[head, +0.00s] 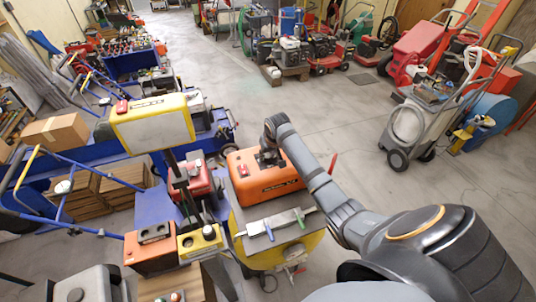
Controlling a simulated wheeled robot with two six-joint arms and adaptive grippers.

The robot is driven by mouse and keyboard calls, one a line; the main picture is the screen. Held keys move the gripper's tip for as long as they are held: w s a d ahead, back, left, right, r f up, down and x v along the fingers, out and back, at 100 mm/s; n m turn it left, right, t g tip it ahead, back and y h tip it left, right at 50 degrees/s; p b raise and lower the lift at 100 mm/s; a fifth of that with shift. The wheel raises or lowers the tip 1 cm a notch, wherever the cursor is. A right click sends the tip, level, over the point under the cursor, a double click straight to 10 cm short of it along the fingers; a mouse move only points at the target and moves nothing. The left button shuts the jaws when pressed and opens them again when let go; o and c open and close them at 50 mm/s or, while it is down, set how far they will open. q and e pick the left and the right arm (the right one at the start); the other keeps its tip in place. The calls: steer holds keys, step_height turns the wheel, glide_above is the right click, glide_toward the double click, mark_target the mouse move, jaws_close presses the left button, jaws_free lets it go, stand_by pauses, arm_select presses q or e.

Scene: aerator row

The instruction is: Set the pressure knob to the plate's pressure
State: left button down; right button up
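My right arm comes in from the lower right, and its gripper (268,156) is over the top of an orange box (283,186) with dark lettering on its front. The gripper is small and dark here, so I cannot tell whether its fingers are open or shut, or whether they touch anything. A small red part (243,170) shows on the box top, left of the gripper. I cannot make out the pressure knob; the gripper covers part of the box top. A yellow-framed panel (152,130) with a pale face stands to the left; no pressure value is readable. My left gripper is not in view.
The orange box sits on a yellow-sided stand with a grey top (265,222), where flat tools lie. Small orange (150,255) and yellow (200,241) boxes stand to the left. A blue-framed machine row fills the left. Open grey floor (290,110) lies behind.

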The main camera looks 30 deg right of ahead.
jaws_close()
steer(key=shift+m, duration=0.3)
steer(key=m, duration=0.2)
steer(key=m+h, duration=0.1)
steer(key=m, duration=0.1)
steer(key=shift+a+g+h, duration=0.2)
steer(key=shift+g+h, duration=0.1)
steer(key=shift+w+m+g+h, duration=0.1)
steer(key=shift+m+g+h, duration=0.25)
steer(key=shift+m, duration=0.95)
steer(key=shift+w+m+g+h, duration=0.1)
steer(key=shift+m+g+h, duration=0.25)
steer(key=shift+m, duration=0.95)
steer(key=o, duration=0.8)
jaws_free()
